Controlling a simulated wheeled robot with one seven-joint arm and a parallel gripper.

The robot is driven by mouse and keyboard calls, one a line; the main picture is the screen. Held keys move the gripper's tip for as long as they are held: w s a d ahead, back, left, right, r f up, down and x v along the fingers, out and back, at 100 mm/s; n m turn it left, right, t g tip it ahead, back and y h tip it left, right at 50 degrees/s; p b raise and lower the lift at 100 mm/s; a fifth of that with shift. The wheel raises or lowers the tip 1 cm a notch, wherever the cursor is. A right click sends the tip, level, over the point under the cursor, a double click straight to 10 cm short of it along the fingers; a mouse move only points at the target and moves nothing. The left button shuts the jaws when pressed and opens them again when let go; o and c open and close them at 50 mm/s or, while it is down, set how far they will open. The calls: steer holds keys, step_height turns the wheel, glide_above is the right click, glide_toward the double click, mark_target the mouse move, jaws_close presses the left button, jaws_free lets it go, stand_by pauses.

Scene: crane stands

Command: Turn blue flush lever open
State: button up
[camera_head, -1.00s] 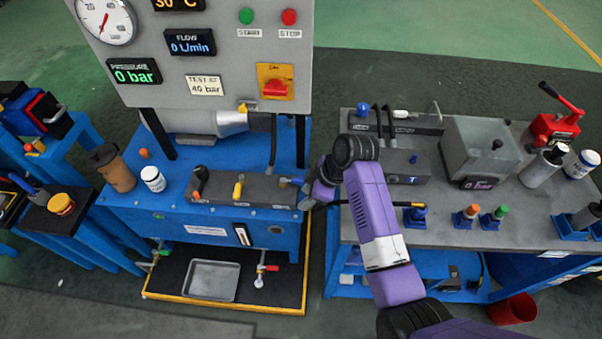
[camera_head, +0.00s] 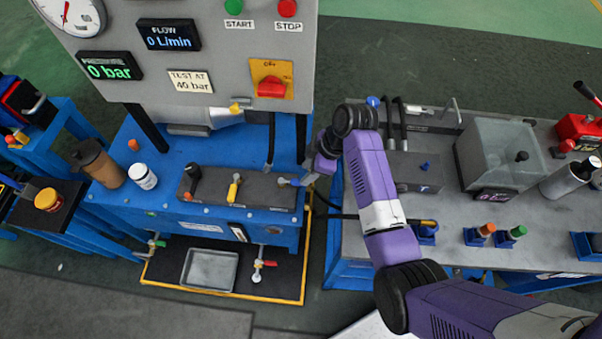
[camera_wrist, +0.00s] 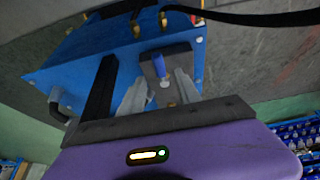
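The blue flush lever (camera_head: 289,181) sits at the right end of the dark valve block (camera_head: 262,191) on the blue test bench. In the wrist view the blue lever (camera_wrist: 159,65) stands out from the end of the block, framed by my two pale fingers. My gripper (camera_wrist: 160,90) is open, with a gap between the fingers. The lever shows in or just beyond this gap; contact is not clear. In the head view my gripper (camera_head: 311,179) is just right of the lever, its fingertips small and partly hidden by my wrist.
The control panel (camera_head: 210,100) rises behind. A white jar (camera_head: 143,177) and a brown bottle (camera_head: 98,166) stand at left. A grey bench (camera_head: 465,190) with fittings lies right.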

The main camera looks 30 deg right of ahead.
mark_target(299, 180)
steer(key=shift+x, duration=2.75)
steer(key=shift+c, duration=0.4)
jaws_close()
